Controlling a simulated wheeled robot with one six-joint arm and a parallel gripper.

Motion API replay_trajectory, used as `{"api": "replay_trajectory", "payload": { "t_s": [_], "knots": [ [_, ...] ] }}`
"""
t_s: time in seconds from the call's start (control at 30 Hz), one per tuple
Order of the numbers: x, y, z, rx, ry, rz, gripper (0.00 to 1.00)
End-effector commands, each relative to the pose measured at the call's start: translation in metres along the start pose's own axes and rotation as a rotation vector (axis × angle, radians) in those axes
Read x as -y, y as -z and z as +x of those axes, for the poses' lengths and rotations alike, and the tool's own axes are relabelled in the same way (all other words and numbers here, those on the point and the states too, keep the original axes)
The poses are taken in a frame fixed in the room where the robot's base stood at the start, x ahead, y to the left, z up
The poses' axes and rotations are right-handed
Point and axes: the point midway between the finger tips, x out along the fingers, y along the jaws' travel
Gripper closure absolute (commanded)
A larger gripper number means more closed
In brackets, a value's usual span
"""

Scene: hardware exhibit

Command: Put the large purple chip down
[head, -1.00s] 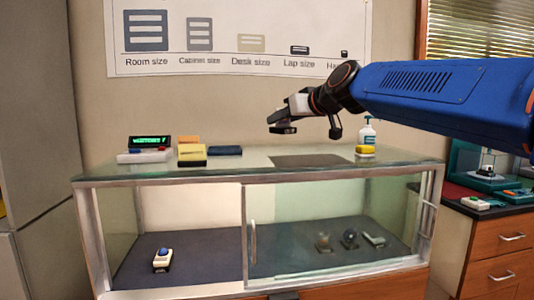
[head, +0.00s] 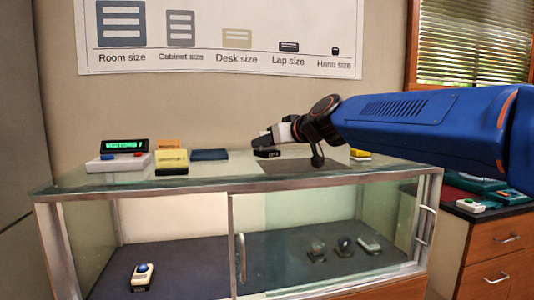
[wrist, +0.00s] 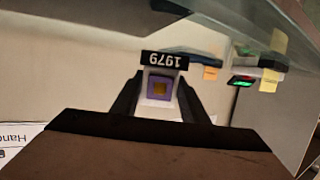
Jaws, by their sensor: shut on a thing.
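The large purple chip (wrist: 160,87) has a gold square in its middle and sits on a white piece with a black label reading 1979, upside down in the wrist view. My gripper (head: 266,145) is shut on this piece, with one dark finger on each side of it. In the head view my gripper is low over the glass top of the display case (head: 215,178), at the left of a dark rectangular patch (head: 290,168). The chip's purple face cannot be made out there. I cannot tell whether the piece touches the glass.
A joystick-like device (head: 142,276) is inside the case.

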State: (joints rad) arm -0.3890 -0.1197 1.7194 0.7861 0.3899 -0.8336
Motion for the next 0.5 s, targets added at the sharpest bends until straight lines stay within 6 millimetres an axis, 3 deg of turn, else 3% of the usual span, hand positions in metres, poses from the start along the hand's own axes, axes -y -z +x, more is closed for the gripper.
{"api": "replay_trajectory", "payload": {
  "t_s": [0.2,0.5],
  "knots": [
    [0.000,-0.027,0.008,0.002,0.000,0.002,0.84],
    [0.000,-0.030,0.009,0.000,-0.001,0.001,0.84]
  ]
}}
